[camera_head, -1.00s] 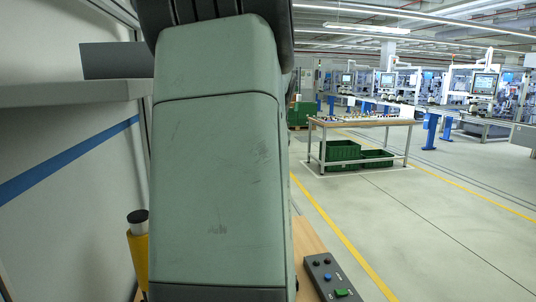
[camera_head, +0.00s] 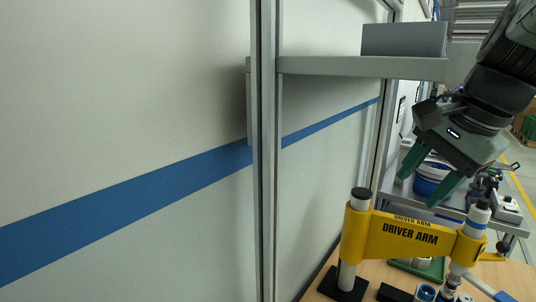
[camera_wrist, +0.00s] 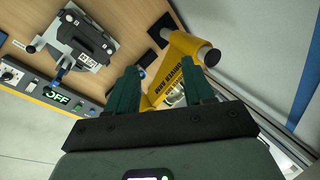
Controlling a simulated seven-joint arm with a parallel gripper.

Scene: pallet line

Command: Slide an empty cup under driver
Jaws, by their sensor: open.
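The yellow driver arm (camera_head: 410,238) stands on a post over the wooden bench, with a white upright driver (camera_head: 477,218) at its right end. The driver arm also shows beyond my fingers in the wrist view (camera_wrist: 172,75). My gripper (camera_head: 430,178) hangs above and behind the driver arm, its two green fingers apart and nothing between them. The same open fingers show in the wrist view (camera_wrist: 160,88). A small round blue-and-white piece (camera_head: 425,292) sits low under the driver arm; I cannot tell whether it is an empty cup.
A green tray (camera_head: 437,270) lies behind the driver arm. A grey shelf (camera_head: 350,66) juts from the wall above. A black-and-grey device (camera_wrist: 88,45) and a panel reading OFF (camera_wrist: 55,97) are on the bench. A blue-and-white tub (camera_head: 428,187) stands behind my fingers.

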